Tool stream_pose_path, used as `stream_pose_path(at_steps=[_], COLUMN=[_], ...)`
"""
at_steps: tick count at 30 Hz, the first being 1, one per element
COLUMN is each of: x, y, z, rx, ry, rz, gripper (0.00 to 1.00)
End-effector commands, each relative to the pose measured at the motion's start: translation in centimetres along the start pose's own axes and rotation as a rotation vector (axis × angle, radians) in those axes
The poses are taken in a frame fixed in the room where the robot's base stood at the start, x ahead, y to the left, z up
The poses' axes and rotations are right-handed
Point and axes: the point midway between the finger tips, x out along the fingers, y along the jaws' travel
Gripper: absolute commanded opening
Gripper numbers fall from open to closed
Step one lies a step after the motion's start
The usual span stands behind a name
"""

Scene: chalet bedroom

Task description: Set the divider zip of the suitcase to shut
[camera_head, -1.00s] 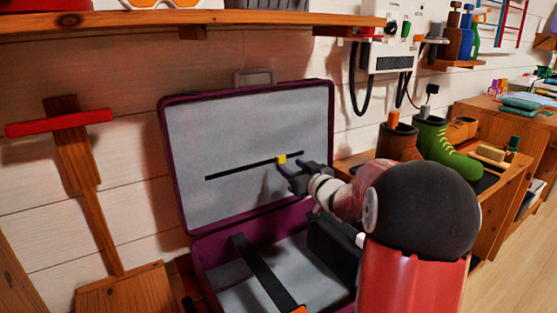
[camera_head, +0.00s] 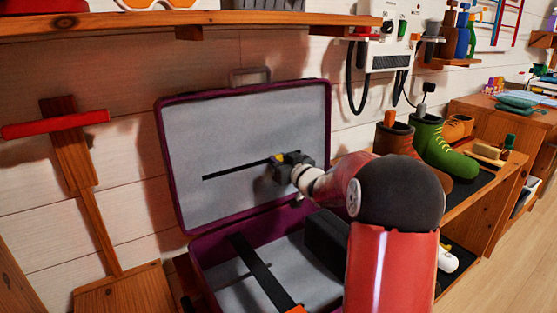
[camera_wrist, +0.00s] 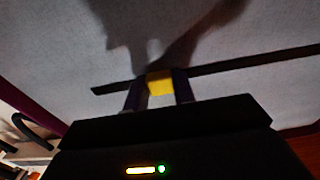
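The open purple suitcase (camera_head: 243,93) has a grey lid panel with a dark slanting divider zip track (camera_head: 235,169). Its small yellow zip slider (camera_head: 275,158) sits toward the track's right end in the head view. In the wrist view the yellow slider (camera_wrist: 160,82) lies between my two purple fingers, near the track's left end there. My gripper (camera_head: 281,161) is at the lid panel, one finger on each side of the slider. The fingers look very close to its sides; I cannot tell whether they press on it. The gripper partly hides the track's right end in the head view.
A wooden shelf (camera_head: 190,17) runs above the lid. A wall unit (camera_head: 388,57) with a dark hanging cord is at the upper right. Boots, including a green one (camera_head: 428,137), stand on a bench right of the suitcase. A wooden shovel with a red handle (camera_head: 55,124) leans at left.

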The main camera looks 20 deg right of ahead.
Motion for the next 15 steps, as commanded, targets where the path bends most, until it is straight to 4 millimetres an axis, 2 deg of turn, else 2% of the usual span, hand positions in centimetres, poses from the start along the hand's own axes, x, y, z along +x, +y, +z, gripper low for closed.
stream_pose_path(at_steps=[1,3,10,15], x=[0.0,0.0,0.0,0.0], y=[0.0,0.0,-0.2,-2.0], z=[0.0,0.0,0.0,0.3], rx=[0.0,0.0,0.0,-0.001], ry=[0.0,0.0,0.0,0.001], rz=[0.0,0.0,0.0,-0.002], gripper=[0.07,0.0,0.0,0.0])
